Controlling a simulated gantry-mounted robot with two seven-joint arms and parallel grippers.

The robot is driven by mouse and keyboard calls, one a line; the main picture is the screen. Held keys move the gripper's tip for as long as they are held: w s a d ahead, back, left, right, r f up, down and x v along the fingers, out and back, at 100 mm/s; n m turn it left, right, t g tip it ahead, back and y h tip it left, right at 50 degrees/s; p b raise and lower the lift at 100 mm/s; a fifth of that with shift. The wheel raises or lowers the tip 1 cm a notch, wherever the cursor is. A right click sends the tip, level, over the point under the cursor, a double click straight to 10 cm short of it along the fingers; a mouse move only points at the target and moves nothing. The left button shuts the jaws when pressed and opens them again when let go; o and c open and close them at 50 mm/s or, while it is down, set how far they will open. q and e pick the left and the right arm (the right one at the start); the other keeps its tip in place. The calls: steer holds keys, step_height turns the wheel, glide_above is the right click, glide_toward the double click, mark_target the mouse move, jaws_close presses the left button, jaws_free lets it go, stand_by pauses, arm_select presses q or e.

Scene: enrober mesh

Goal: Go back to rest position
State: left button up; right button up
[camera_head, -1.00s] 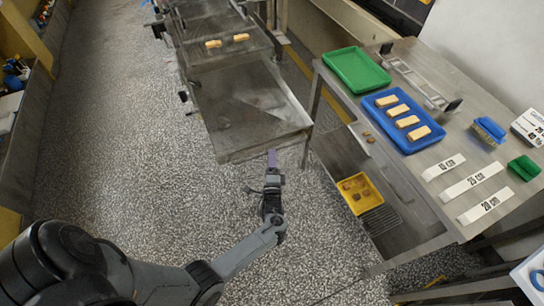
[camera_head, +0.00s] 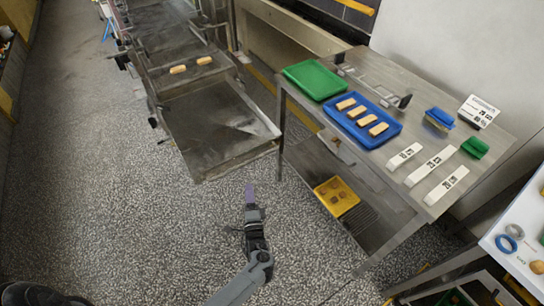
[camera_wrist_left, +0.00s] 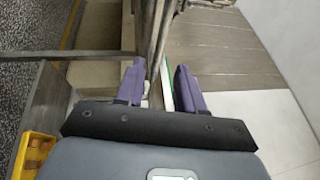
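My left gripper (camera_head: 250,193) is over the speckled floor, in front of the steel conveyor's near end and left of the steel table. In the left wrist view its two purple fingers (camera_wrist_left: 157,85) stand apart with a gap between them, and nothing is held. My left arm comes in from the bottom of the head view. My right gripper is in neither view.
The steel table (camera_head: 395,178) carries a green tray (camera_head: 315,80), a blue tray (camera_head: 390,140) with several bars, and white length strips. A yellow tray (camera_head: 337,196) is on its lower shelf. The conveyor (camera_head: 215,118) holds two bars. Floor around my gripper is clear.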

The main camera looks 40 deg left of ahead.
arm_select(q)
steer(key=s+a+f+m+h, duration=0.1)
steer(key=s+a, duration=0.1)
steer(key=s, duration=0.3)
steer(key=s+a+f+h, duration=0.2)
steer(key=s, duration=0.3)
steer(key=s+d+r+n+g+h, duration=0.2)
steer(key=d+r+h, duration=0.25)
steer(key=d, duration=0.35)
steer(key=s+d+r+n+g+h, duration=0.2)
steer(key=d+r+h, duration=0.2)
steer(key=d+h, duration=0.25)
steer(key=s+d+r+n+g, duration=0.35)
steer(key=s+d+g, duration=0.2)
steer(key=s, duration=0.35)
step_height(320, 180, up, 36)
steer(key=n+p, duration=0.1)
steer(key=p, duration=3.6)
steer(key=shift+s+a+r+g+h, duration=0.15)
steer(key=shift+a+g+h, duration=0.1)
steer(key=shift+g+h, duration=0.1)
